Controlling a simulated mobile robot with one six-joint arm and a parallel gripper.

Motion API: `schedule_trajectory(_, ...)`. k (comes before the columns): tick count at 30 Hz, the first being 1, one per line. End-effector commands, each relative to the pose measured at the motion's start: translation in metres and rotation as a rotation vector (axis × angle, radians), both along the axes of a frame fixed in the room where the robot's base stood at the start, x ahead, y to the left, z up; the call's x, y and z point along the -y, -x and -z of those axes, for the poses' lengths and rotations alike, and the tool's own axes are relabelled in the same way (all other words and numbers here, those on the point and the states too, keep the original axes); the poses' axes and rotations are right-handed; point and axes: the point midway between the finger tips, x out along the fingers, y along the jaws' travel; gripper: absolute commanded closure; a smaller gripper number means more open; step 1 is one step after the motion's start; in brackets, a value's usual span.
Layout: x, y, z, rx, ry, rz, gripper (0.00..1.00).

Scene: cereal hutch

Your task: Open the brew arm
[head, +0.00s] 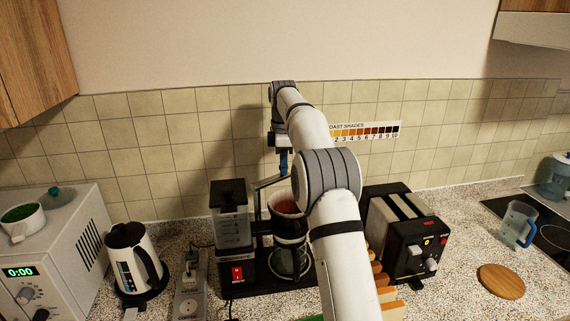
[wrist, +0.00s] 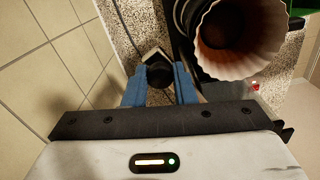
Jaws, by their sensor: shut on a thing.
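The coffee maker stands in the middle of the counter in the head view, with a clear-and-black water tank (head: 231,222), a red switch (head: 238,273) and a glass carafe (head: 289,257). Its brew arm (head: 267,181) is a thin bar that slants up to the right, away from the tank top. The filter basket with a paper liner (head: 287,203) is uncovered; the open liner (wrist: 240,35) fills the upper right of the wrist view. My gripper (head: 284,162) is above and behind the basket. Its blue fingers (wrist: 160,88) are shut on the brew arm's dark end (wrist: 159,74).
A black toaster (head: 404,240) stands close on the right, with bread slices (head: 380,278) beside it. A kettle (head: 132,258), a power strip (head: 190,285) and a microwave (head: 60,250) are on the left. The tiled wall (head: 180,160) is close behind my gripper.

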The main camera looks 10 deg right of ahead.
Motion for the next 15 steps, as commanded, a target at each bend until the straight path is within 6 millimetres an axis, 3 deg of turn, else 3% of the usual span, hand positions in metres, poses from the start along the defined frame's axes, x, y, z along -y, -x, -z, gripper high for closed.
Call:
schedule_trajectory(2, 0.0000, -0.0001, -0.0003, 0.001, -0.001, 0.002, 1.00)
schedule_trajectory(3, 0.0002, -0.0002, -0.0003, 0.001, -0.002, 0.002, 0.73)
schedule_trajectory(10, 0.0014, 0.0000, -0.0002, 0.000, -0.002, 0.004, 0.54)
schedule_trajectory(15, 0.0018, 0.0000, -0.0001, 0.000, -0.002, 0.005, 0.54)
